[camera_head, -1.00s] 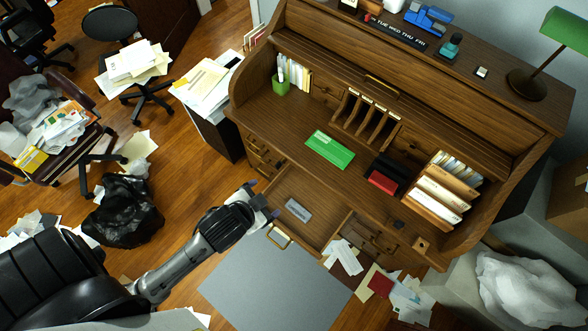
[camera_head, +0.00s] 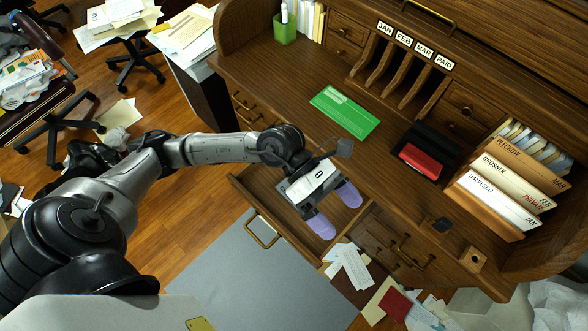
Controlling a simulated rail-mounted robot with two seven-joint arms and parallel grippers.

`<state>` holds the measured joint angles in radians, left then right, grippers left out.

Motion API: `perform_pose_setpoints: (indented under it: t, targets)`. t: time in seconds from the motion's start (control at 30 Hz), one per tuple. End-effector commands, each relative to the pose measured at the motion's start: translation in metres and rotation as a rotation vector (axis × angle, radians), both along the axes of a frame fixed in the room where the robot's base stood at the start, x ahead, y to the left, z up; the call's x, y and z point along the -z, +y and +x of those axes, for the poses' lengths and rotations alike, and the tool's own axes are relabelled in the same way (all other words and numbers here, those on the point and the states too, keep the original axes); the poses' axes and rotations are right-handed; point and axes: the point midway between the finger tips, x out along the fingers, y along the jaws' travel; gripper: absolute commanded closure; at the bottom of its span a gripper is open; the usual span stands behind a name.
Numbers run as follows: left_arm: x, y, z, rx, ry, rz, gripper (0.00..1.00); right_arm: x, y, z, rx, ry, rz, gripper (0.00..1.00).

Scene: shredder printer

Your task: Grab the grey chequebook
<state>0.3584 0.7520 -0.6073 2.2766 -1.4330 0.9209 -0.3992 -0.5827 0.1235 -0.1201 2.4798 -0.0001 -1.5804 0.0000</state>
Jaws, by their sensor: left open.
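My left gripper (camera_head: 335,209) hangs over the open desk drawer (camera_head: 262,193), its two purple-tipped fingers apart and nothing seen between them. The grey chequebook is not visible now; the gripper and its wrist cover the part of the drawer where a flat grey item lay. A green chequebook-like booklet (camera_head: 345,111) lies flat on the desktop, behind the gripper. My right gripper is not in view.
The wooden rolltop desk (camera_head: 275,85) holds a red and black item (camera_head: 421,161), file boxes (camera_head: 490,203) and a green pen cup (camera_head: 286,30). The drawer's brass handle (camera_head: 262,232) faces the floor mat (camera_head: 240,285). Loose papers lie at right.

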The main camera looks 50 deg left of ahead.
Motion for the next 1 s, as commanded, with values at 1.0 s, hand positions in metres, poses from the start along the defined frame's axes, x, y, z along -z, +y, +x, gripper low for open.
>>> perform_pose_setpoints:
  t: [1.0]
  targets:
    - [0.258,0.170,0.045,0.233,-0.250,1.155,0.10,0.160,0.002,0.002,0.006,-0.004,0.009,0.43]
